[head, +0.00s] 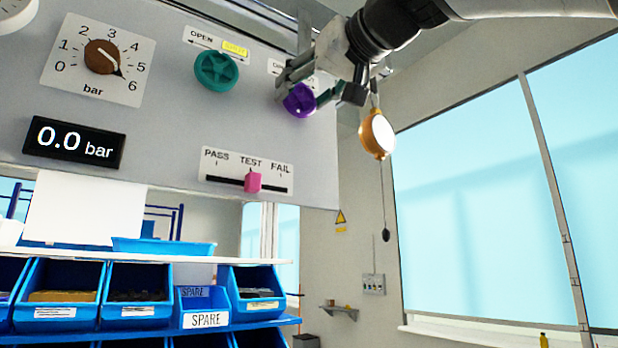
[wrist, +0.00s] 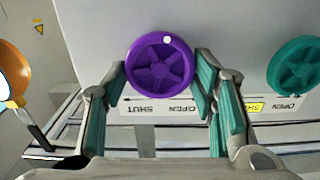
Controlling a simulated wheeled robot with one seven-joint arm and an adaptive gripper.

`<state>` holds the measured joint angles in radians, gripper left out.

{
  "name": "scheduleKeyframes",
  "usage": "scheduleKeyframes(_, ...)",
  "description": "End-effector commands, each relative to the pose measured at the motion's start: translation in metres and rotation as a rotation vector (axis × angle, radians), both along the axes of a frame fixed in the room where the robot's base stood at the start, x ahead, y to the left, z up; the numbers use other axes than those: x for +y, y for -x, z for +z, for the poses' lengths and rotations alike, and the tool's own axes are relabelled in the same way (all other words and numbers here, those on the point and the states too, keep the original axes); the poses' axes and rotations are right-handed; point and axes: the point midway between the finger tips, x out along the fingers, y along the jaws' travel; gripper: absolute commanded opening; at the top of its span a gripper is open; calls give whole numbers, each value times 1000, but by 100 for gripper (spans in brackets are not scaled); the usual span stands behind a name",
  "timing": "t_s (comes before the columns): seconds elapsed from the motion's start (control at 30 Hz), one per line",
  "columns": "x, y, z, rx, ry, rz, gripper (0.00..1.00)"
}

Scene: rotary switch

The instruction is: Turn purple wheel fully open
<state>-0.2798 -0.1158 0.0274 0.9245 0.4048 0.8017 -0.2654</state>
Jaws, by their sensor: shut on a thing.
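The purple wheel (head: 299,100) is on the grey panel at its upper right, partly hidden by my gripper (head: 309,86). In the wrist view the purple wheel (wrist: 159,67) shows its spokes and a white dot near the top of its rim. My gripper (wrist: 160,92) has its teal-padded fingers on either side of the wheel, shut on its rim. The wrist view shows an upside-down label (wrist: 165,107) by the wheel with an arrow and the words OPEN and SHUT.
A teal wheel (head: 216,70) with its own OPEN label is beside the purple one. The panel also has a brown knob (head: 102,56), a 0.0 bar display (head: 74,142) and a pink slider (head: 253,182). An orange round lamp (head: 377,135) hangs close to my gripper's right.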

Motion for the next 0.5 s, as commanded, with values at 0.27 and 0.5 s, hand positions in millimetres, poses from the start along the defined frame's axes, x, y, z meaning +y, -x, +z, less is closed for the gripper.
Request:
scheduleKeyframes(0.27,2,-1,-3,-80,133,3,24)
scheduleKeyframes(0.5,2,-1,-3,-116,187,3,24)
